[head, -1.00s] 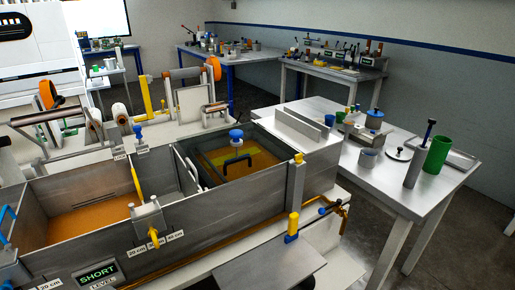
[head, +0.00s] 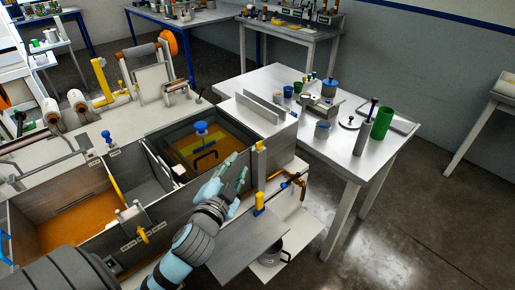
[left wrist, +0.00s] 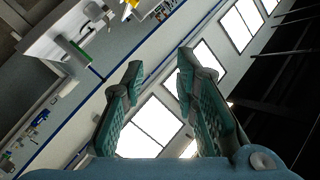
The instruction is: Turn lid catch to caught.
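My left gripper (head: 238,166) is raised over the front wall of the resin bath (head: 185,212), near its right end. In the left wrist view its two fingers (left wrist: 160,64) stand apart with nothing between them. Just right of it, a yellow piece (head: 260,146) tops an upright post at the bath's corner. A blue and yellow handle (head: 259,202) sits lower on the front. I cannot tell which of these is the lid catch, or its setting. My right gripper is out of view.
A metal table (head: 350,148) with a green cup (head: 383,122), a grey cylinder (head: 364,135) and several small vessels stands to the right. A grey shelf plate (head: 235,243) juts out below the bath's front. Open floor lies at the lower right.

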